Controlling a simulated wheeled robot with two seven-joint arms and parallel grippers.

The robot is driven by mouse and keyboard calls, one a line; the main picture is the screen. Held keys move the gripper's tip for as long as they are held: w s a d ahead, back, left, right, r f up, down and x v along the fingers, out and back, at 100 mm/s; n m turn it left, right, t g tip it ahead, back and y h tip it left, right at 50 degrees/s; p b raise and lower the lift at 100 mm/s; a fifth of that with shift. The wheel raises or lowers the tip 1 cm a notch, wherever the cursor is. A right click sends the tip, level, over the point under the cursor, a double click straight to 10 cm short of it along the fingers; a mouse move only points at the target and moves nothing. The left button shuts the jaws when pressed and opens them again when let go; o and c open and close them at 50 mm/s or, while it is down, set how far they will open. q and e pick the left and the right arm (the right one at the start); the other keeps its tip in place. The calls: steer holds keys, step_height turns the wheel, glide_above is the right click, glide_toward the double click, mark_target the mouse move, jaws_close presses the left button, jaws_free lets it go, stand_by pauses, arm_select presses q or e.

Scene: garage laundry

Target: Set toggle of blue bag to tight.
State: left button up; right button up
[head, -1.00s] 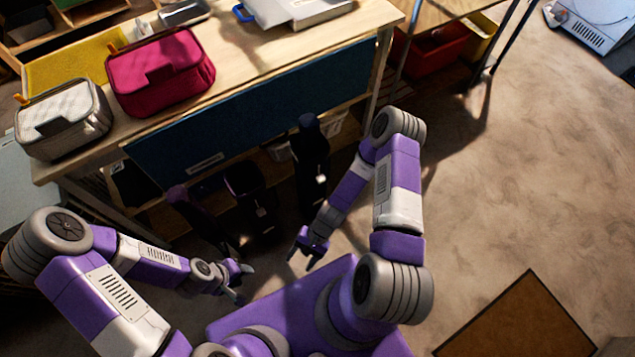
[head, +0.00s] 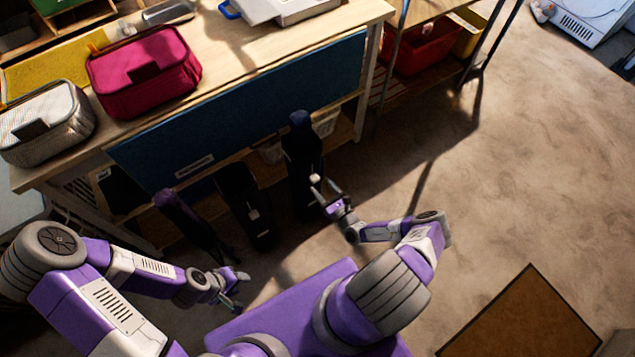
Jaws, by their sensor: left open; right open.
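The blue bag (head: 300,150) is a tall, narrow dark bag with a navy top, upright in front of the workbench's lower shelf. A small pale spot on its front, likely its toggle (head: 314,178), is close to my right gripper's fingers; its setting is too small to tell. My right gripper (head: 325,188) is open at the right front of the blue bag, and I cannot tell whether it touches. My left gripper (head: 239,291) is open and empty, low in front of the bags. A black bag (head: 238,190) and a purple bag (head: 183,212) stand to the left.
The wooden workbench (head: 250,55) has a blue front panel (head: 250,105) above the bags. A pink case (head: 150,75) and a grey-white case (head: 45,125) sit on top. A red bin (head: 425,48) is on the shelf at right. The carpet at right is open, with a brown mat (head: 520,320).

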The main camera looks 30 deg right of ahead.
mark_target(317, 181)
steer(key=shift+w+a+b, duration=0.2)
steer(key=shift+w+b, duration=0.25)
steer(key=shift+w, duration=1.45)
jaws_close()
